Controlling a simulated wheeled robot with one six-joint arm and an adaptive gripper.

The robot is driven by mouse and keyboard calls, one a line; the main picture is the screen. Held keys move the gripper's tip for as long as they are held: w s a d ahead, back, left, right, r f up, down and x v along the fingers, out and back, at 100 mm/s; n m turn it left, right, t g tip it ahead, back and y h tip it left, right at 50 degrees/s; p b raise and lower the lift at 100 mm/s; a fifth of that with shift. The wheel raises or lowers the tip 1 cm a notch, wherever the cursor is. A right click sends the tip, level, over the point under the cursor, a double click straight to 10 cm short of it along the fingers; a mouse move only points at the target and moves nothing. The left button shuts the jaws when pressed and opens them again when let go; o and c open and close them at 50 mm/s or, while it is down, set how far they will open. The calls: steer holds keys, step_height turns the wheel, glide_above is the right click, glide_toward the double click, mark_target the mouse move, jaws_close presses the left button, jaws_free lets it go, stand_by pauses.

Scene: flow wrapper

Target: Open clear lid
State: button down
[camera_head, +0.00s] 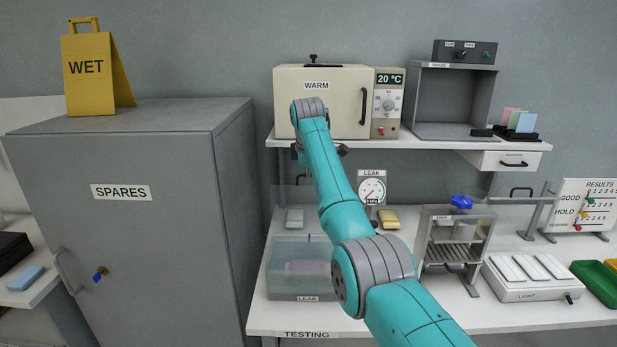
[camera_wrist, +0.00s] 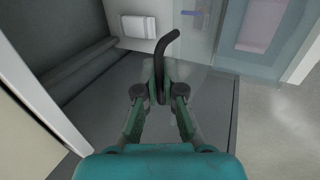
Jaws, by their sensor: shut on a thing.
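The clear leak tank (camera_head: 300,283) stands at the left of the testing bench, marked LEAK, with a faint pinkish shape inside. It also shows at the upper right of the wrist view (camera_wrist: 245,62). A faint clear panel, which looks like the lid (camera_head: 291,196), stands raised above the tank's back; its edges are hard to make out. In the wrist view my gripper (camera_wrist: 160,92) is shut on a dark curved handle (camera_wrist: 161,60), with clear sheet beside it. In the head view my gripper is mostly hidden behind my arm, under the WARM oven's shelf.
The WARM oven (camera_head: 322,88) sits on the shelf (camera_head: 415,142) above. The LEAK gauge (camera_head: 372,190), a yellow block (camera_head: 389,218) and a pale block (camera_head: 294,219) are behind the tank. The SPARES cabinet (camera_head: 120,240) stands close on the left; a rack (camera_head: 440,225) stands right.

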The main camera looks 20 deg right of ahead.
steer(key=c, duration=1.3)
jaws_free()
steer(key=shift+f, duration=0.1)
steer(key=v, duration=1.2)
